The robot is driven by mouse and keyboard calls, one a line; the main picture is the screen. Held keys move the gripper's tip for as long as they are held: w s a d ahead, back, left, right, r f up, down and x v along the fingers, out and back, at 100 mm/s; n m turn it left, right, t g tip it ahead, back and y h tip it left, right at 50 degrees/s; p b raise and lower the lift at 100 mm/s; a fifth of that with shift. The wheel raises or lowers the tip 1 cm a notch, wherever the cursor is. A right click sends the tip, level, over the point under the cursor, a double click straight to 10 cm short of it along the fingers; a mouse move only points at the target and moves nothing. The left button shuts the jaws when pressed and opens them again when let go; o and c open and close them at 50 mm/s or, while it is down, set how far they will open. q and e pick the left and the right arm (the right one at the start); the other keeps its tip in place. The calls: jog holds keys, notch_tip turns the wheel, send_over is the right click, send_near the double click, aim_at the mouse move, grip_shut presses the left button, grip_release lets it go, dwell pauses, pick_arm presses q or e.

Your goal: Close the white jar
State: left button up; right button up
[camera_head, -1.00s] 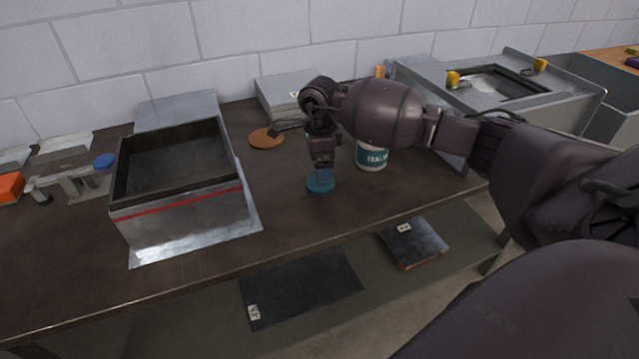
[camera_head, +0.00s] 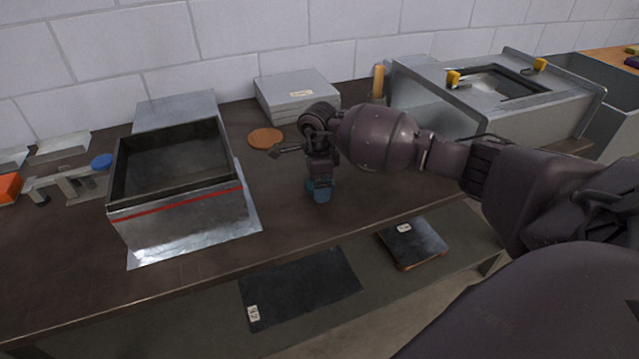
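My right gripper (camera_head: 320,192) points straight down at the table, with its blue fingertips at a teal-blue lid (camera_head: 333,185). The lid lies on the dark table; only its edges show on either side of the near finger. I cannot tell whether the fingers are closed on it. My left gripper is not in view.
An open metal box with a red stripe (camera_head: 178,212) stands at left on a metal sheet (camera_head: 190,250). A copper-brown disc (camera_head: 265,138) lies behind the gripper. Grey boxes (camera_head: 297,95) stand at the wall, a metal machine (camera_head: 480,95) at right. The table front is clear.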

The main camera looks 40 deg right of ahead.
jog(key=c, duration=0.9)
jog(key=shift+r, duration=0.1)
notch_tip(320, 180, up, 20)
jog(key=shift+f+p, duration=0.1)
jog(key=shift+p, duration=0.65)
